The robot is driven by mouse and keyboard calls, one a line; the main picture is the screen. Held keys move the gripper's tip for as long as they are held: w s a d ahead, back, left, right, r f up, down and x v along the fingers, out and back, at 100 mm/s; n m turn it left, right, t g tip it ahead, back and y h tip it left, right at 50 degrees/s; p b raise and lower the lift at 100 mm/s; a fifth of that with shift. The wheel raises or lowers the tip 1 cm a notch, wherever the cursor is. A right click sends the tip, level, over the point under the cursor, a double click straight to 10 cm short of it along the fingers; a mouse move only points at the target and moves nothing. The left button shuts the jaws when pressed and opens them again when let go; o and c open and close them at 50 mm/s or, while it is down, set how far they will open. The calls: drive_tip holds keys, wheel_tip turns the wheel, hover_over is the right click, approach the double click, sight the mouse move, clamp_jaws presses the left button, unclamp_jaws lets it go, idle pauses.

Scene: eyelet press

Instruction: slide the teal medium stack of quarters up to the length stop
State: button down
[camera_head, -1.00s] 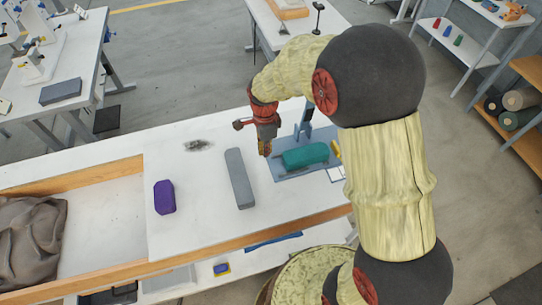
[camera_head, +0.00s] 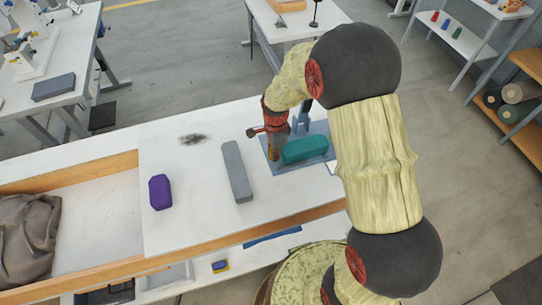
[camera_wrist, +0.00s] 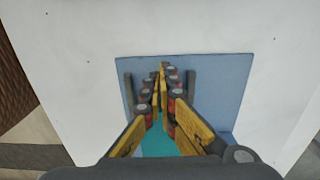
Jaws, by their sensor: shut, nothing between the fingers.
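The teal stack (camera_head: 305,149) lies on the blue-grey plate (camera_head: 289,166) on the white table, its right end close to my arm. My gripper (camera_head: 274,157) points down over the plate's left part, at the stack's left end; whether it touches is unclear. In the wrist view the fingers (camera_wrist: 161,76) are closed together with nothing between the tips. A piece of the teal stack (camera_wrist: 158,143) shows below, between the finger linkages. Two dark upright strips flank the fingers on the plate (camera_wrist: 222,85). I cannot tell which part is the length stop.
A long grey block (camera_head: 237,171) lies left of the plate, and a purple block (camera_head: 160,192) lies farther left. A blue-grey post (camera_head: 301,121) stands at the plate's back edge. The table between the grey and purple blocks is clear.

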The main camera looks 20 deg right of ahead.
sight(283, 151)
drive_tip(key=shift+d+p, duration=0.35)
drive_tip(key=shift+d, duration=1.25)
drive_tip(key=shift+a, duration=0.1)
